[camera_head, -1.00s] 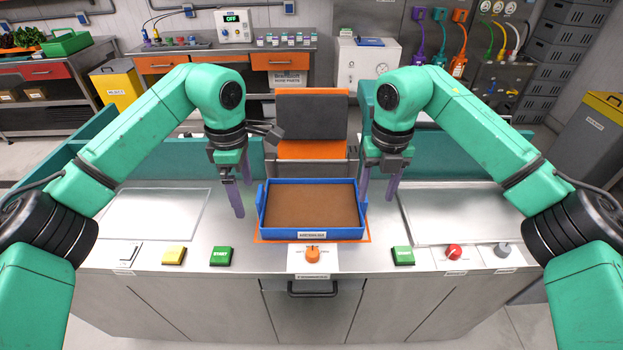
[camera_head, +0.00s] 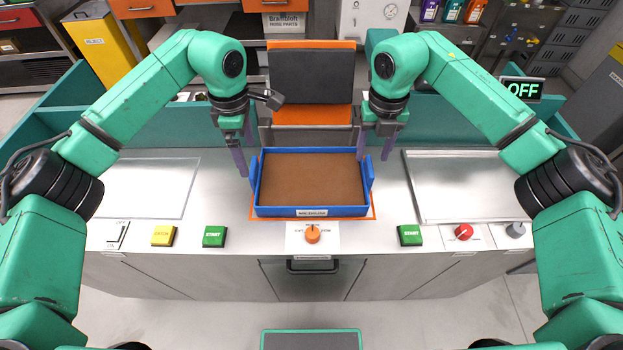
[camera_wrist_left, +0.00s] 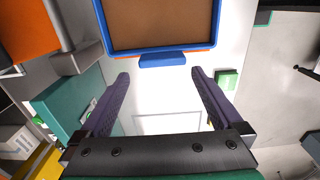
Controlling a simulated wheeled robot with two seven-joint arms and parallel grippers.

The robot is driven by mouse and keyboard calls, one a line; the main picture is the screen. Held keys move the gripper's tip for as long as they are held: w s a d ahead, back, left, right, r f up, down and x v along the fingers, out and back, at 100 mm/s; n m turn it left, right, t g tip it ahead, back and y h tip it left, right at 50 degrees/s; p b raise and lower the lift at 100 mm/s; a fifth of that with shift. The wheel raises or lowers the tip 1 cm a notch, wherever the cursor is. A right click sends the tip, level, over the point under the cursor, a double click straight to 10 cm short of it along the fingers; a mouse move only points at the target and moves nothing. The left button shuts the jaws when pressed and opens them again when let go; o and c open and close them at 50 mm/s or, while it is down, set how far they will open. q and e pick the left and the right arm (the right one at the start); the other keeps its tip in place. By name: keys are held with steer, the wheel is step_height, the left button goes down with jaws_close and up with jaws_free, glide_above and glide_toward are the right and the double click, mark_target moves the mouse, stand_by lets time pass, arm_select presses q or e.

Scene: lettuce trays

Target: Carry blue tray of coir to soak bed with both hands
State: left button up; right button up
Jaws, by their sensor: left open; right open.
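The blue tray (camera_head: 312,212) of brown coir (camera_head: 312,178) sits level on the steel bench, inside an orange outline. It has an upright blue handle at each side. My left gripper (camera_head: 245,162) is open and empty just left of the left handle. In the left wrist view, that handle (camera_wrist_left: 162,60) lies just ahead of the spread purple fingers (camera_wrist_left: 160,76), centred between them. My right gripper (camera_head: 375,152) is open above the right handle (camera_head: 368,175), with a fingertip on each side of it in the picture. Contact cannot be told. No soak bed label is readable.
A shallow rimmed metal panel (camera_head: 410,195) is right of the tray, and a flat outlined panel (camera_head: 140,188) is left. Green START buttons (camera_head: 215,236), an orange knob (camera_head: 312,234) and a red knob (camera_head: 464,231) line the front edge. A grey-and-orange upright piece (camera_head: 311,78) stands behind the tray.

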mark_target(253, 176)
arm_select(q)
step_height(253, 176, down, 9)
steer(key=shift+s+r, duration=0.1)
arm_select(e)
step_height(253, 176, down, 9)
steer(key=shift+s+r, duration=0.1)
arm_select(q)
steer(key=shift+s, duration=0.1)
arm_select(e)
steer(key=shift+s, duration=0.1)
arm_select(q)
steer(key=c, duration=0.6)
arm_select(e)
steer(key=c, duration=0.6)
arm_select(q)
steer(key=c, duration=0.6)
arm_select(e)
jaws_close()
arm_select(q)
jaws_close()
arm_select(e)
steer(key=shift+r, duration=0.1)
